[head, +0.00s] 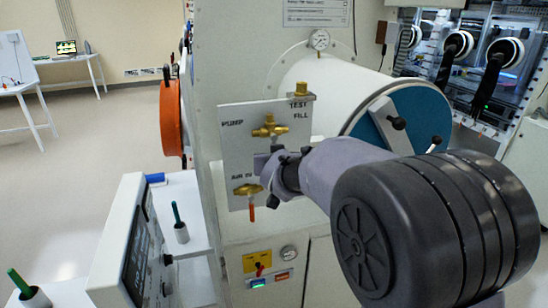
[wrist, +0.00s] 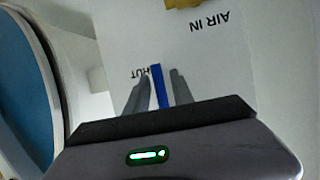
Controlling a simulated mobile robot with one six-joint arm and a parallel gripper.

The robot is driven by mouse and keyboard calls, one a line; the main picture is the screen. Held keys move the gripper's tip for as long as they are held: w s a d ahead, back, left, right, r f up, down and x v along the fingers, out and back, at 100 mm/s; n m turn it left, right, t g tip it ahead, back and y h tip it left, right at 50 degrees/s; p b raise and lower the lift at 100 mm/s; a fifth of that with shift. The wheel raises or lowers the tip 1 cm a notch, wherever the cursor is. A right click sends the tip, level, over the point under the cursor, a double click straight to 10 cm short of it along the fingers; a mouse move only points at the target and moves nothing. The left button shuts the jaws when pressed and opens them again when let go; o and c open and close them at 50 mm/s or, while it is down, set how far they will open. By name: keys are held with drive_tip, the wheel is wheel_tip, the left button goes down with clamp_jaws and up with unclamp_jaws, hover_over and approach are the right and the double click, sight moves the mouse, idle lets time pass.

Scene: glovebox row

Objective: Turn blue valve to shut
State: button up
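In the wrist view the blue valve handle (wrist: 160,87) stands between the two fingers of my gripper (wrist: 160,92). In the head view my gripper (head: 273,168) is at the lower middle of the same panel (head: 236,150), between the upper brass fitting and the AIR IN valve. The blue handle is hidden there.
An upper brass valve (head: 270,128) and the AIR IN valve with a red handle (head: 251,212) are close to my gripper. A cylindrical chamber with a blue door (head: 420,108) stands to the right. A white instrument box (head: 128,250) stands front left.

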drive_tip(key=shift+r, duration=0.1)
drive_tip(key=p+v, duration=0.5)
drive_tip(key=v, duration=1.2)
drive_tip(key=shift+s, duration=0.25)
drive_tip(key=s+d+f+m+g+b, duration=0.1)
drive_tip(key=s+d+f+g, duration=0.1)
drive_tip(key=s, duration=0.7)
drive_tip(key=s+d+f+m+g+b, duration=0.2)
drive_tip(key=s+d+f+g, duration=0.1)
drive_tip(key=s, duration=0.6)
drive_tip(key=s+d+f+m+g+b, duration=0.1)
drive_tip(key=s+d+f+m+g, duration=0.1)
drive_tip(key=s+f, duration=0.3)
drive_tip(key=s+d, duration=0.1)
drive_tip(key=s, duration=0.2)
drive_tip(key=shift+s+g+y, duration=0.3)
drive_tip(key=shift+s+y, duration=0.1)
